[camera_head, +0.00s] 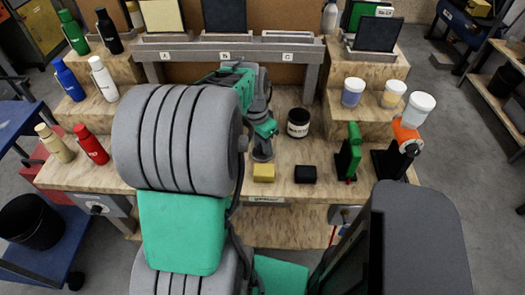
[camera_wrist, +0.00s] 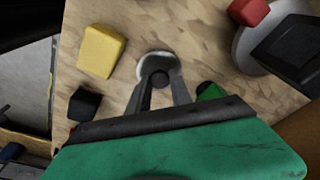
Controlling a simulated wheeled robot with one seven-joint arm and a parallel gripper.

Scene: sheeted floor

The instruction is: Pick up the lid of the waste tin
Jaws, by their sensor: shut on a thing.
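A small round pale-grey lid (camera_wrist: 155,62) with a dark knob is in the middle of the wrist view. My gripper (camera_wrist: 160,84) has its two grey fingers shut on the knob. In the head view, my gripper (camera_head: 262,147) points down at the bench just behind a yellow block, with the lid (camera_head: 261,157) small and partly hidden below it. I cannot tell whether the lid touches the bench. A dark tin with a pale label (camera_head: 298,123), which may be the waste tin, stands to the right of my gripper.
The yellow block (camera_head: 264,172) and a black block (camera_head: 305,174) lie at the bench front. A green upright object (camera_head: 349,155) stands to the right. A red block (camera_wrist: 248,11) shows in the wrist view. Bottles line the left steps; cups stand on the right step.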

